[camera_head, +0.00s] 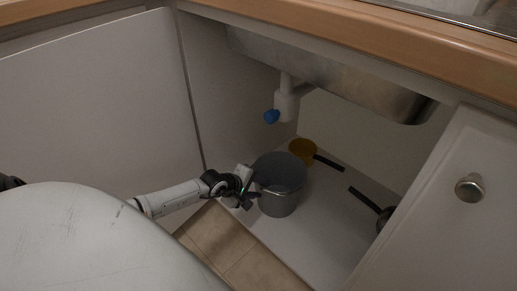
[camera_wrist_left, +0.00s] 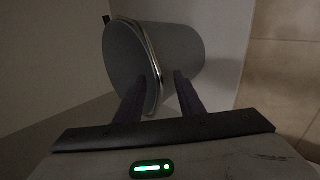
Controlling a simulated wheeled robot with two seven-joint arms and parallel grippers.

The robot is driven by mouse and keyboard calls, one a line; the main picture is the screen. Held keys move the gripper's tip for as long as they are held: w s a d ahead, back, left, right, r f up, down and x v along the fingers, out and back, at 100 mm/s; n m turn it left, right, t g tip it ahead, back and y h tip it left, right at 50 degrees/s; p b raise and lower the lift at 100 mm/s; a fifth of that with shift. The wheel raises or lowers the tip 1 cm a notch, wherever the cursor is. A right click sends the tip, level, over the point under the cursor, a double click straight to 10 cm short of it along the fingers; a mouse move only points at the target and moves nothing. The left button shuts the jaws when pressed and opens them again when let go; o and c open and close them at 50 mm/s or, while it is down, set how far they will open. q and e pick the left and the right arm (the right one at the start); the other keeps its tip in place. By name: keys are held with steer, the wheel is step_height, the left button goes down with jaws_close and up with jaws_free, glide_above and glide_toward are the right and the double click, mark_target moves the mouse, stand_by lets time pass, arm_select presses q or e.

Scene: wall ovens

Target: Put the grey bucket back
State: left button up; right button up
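The grey bucket (camera_head: 279,187) stands upright on the white floor of the cabinet under the sink, near its front left edge. My left gripper (camera_head: 250,194) is at the bucket's left side, with the arm coming in low from the left. In the left wrist view the bucket (camera_wrist_left: 180,62) lies straight ahead, and my left gripper (camera_wrist_left: 160,82) has its two fingers apart. One finger overlaps the bucket's open mouth and the other its outer wall, with the rim between them. A gap shows between rim and fingers. My right gripper is not in view.
A yellow container (camera_head: 303,148) stands behind the bucket. A dark-handled object (camera_head: 365,200) lies at the right, partly hidden by the right door (camera_head: 440,220). The sink drain pipe (camera_head: 287,102) hangs above. The left door (camera_head: 95,100) stands open. Cabinet floor (camera_head: 325,225) right of the bucket is clear.

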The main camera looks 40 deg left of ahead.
arm_select(q)
steer(key=shift+r, duration=0.1)
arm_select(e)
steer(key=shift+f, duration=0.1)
arm_select(q)
steer(key=p+v, duration=0.7)
steer(key=v, duration=0.5)
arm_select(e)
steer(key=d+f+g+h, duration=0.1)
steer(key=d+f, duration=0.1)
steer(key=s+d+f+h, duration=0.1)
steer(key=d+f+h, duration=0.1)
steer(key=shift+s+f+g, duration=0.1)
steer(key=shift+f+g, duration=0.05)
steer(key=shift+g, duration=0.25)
